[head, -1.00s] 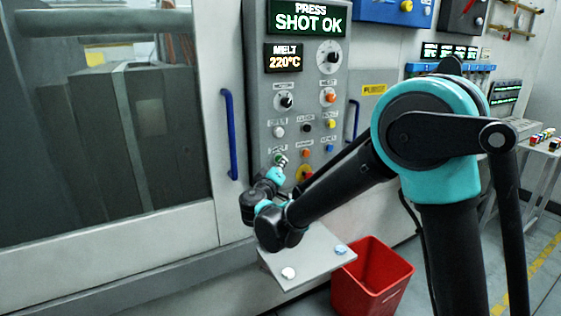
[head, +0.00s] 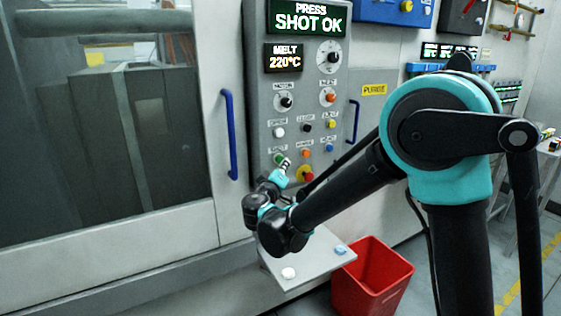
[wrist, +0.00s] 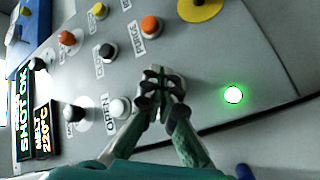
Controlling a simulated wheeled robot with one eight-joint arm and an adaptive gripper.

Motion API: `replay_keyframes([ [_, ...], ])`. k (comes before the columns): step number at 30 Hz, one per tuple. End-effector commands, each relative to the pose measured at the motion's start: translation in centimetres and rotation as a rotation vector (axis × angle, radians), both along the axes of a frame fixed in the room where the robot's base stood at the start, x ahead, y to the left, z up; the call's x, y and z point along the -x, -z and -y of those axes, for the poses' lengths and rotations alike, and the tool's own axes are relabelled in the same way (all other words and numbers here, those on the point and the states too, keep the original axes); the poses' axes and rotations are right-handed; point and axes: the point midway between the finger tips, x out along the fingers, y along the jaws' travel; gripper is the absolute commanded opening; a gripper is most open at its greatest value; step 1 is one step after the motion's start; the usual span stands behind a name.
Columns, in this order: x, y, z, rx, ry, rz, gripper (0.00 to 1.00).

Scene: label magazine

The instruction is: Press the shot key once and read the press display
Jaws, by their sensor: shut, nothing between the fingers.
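The press display (head: 307,17) at the top of the panel reads "PRESS SHOT OK" in the head view. It also shows at the left edge of the wrist view (wrist: 24,115), on its side. A green key (head: 279,158) sits low on the left of the panel; its label is too small to read. In the wrist view a round key (wrist: 233,95) glows white with a green halo. My gripper (head: 286,164) is shut and empty by the green key. In the wrist view its fingertips (wrist: 161,80) are left of the glowing key, apart from it.
The melt display (head: 283,58) reads 220°C. White (head: 279,132), orange (head: 305,153) and blue (head: 329,147) keys and a red stop button on yellow (head: 305,174) are close by. A blue door handle (head: 229,135) stands left. A tray (head: 318,262) and red bin (head: 372,278) are below.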

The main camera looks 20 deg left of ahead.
Motion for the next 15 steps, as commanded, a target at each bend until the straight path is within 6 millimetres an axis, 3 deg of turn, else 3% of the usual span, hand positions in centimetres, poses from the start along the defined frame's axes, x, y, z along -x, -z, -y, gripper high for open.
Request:
replay_keyframes([
  [15, 2.3, 0.0, 2.7, 0.000, 0.000, 0.000, 0.00],
])
